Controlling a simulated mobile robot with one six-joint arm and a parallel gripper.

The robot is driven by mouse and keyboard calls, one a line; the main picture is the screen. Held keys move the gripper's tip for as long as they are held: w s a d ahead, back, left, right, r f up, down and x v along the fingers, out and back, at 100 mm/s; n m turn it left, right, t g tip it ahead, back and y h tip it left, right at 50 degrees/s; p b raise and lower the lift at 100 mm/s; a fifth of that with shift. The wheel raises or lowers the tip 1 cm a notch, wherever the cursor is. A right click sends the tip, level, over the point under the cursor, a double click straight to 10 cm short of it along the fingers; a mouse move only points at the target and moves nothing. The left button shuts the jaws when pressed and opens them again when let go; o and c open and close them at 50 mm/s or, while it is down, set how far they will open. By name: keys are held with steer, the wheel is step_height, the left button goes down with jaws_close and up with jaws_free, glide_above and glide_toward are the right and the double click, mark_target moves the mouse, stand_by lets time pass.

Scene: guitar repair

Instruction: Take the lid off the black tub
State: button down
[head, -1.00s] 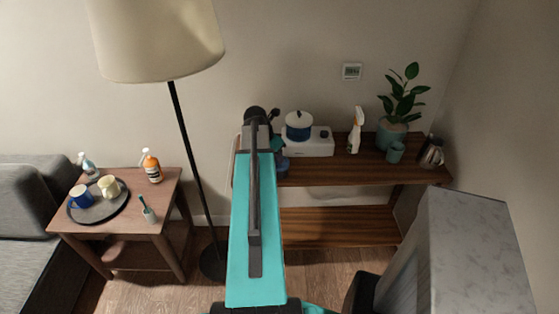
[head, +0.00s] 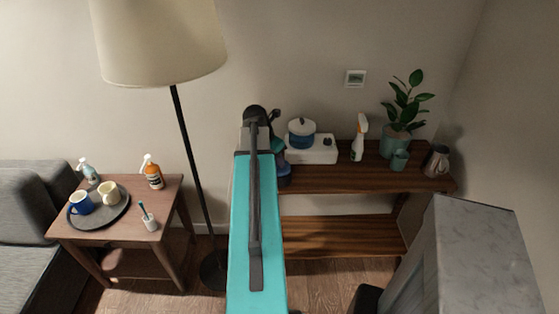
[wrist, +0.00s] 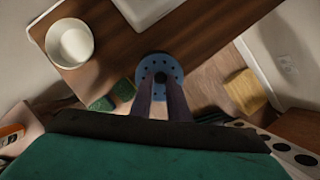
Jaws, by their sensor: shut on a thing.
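In the wrist view, my gripper (wrist: 158,92) is shut on the dark knob in the middle of a round blue lid (wrist: 160,66) with small holes around it. The lid lies at the edge of the wooden shelf top in that view. I cannot tell whether it rests on anything or hangs free. I cannot make out the black tub in either view; it may be hidden below the lid or behind my arm. In the head view my arm covers the gripper.
A white bowl (wrist: 70,42) and green blocks (wrist: 112,95) show in the wrist view. A floor lamp (head: 190,150) stands left.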

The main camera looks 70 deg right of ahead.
steer(key=w+a+b, duration=0.1)
steer(key=a+b, duration=0.5)
steer(key=a, duration=0.5)
steer(key=shift+w+a+r+b, duration=0.15)
steer(key=shift+r+b, duration=0.25)
steer(key=shift+r, duration=0.05)
steer(key=a+b, duration=0.1)
steer(key=b, duration=0.2)
steer(key=a+b, duration=0.1)
steer(key=b, duration=0.4)
steer(key=shift+a+r, duration=0.1)
steer(key=shift+a, duration=0.1)
steer(key=shift+a+r+b, duration=0.2)
steer(key=shift+b, duration=0.2)
